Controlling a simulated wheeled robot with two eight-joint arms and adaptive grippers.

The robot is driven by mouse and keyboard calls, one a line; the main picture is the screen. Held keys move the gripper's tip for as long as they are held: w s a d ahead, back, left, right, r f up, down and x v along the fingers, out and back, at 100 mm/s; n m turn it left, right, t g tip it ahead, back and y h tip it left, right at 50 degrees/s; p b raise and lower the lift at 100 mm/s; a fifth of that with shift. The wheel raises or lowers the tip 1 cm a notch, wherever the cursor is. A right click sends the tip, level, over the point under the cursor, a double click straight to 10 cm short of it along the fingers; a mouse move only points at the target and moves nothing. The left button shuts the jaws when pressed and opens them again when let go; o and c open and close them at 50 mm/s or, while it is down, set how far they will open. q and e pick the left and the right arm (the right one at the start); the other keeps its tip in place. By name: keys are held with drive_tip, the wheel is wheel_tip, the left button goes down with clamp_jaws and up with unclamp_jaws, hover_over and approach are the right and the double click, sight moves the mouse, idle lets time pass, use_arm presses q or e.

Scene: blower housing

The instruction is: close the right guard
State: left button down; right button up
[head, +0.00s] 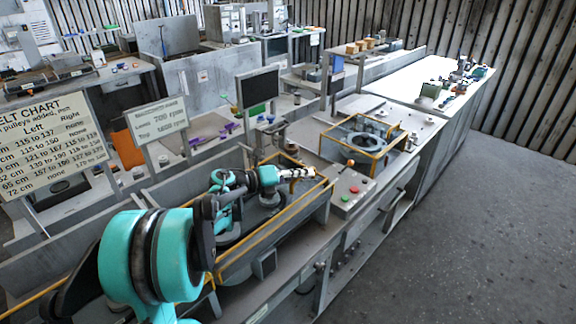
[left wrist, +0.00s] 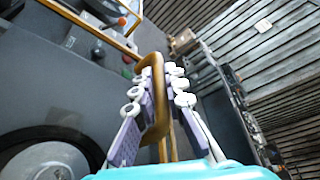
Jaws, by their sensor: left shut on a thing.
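My left gripper (head: 305,173) reaches over the near machine bay in the head view. In the left wrist view my left gripper (left wrist: 158,85) is shut around an orange-yellow bar (left wrist: 152,62), with pale finger pads on both sides of it. This bar appears to belong to the yellow guard frame (head: 275,232) around the near bay; the fingers hide the exact grip. Another yellow guard frame (head: 338,144) surrounds the bay farther right, with a ring-shaped part inside. I cannot tell from the pictures which one is the right guard. My right gripper is not in view.
A control panel with a red button (head: 355,189) and a lever with an orange knob (head: 350,163) stand close beside my left gripper. A large round pulley (left wrist: 45,160) lies below it at left. Sign boards stand at left; the floor (head: 470,220) at right is clear.

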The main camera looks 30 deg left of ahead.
use_arm(q)
drive_tip(key=shift+s+d, duration=0.3)
drive_tip(key=shift+d, duration=0.65)
drive_tip(key=shift+f, duration=0.1)
drive_tip(key=c, duration=1.8)
unclamp_jaws()
drive_tip(key=shift+d, duration=0.15)
drive_tip(key=shift+c, duration=0.2)
drive_tip(key=shift+s+a, duration=0.15)
drive_tip(key=shift+a, duration=0.1)
wheel_tip(320, 180, up, 3)
hover_over(273, 201)
drive_tip(key=shift+f, duration=0.15)
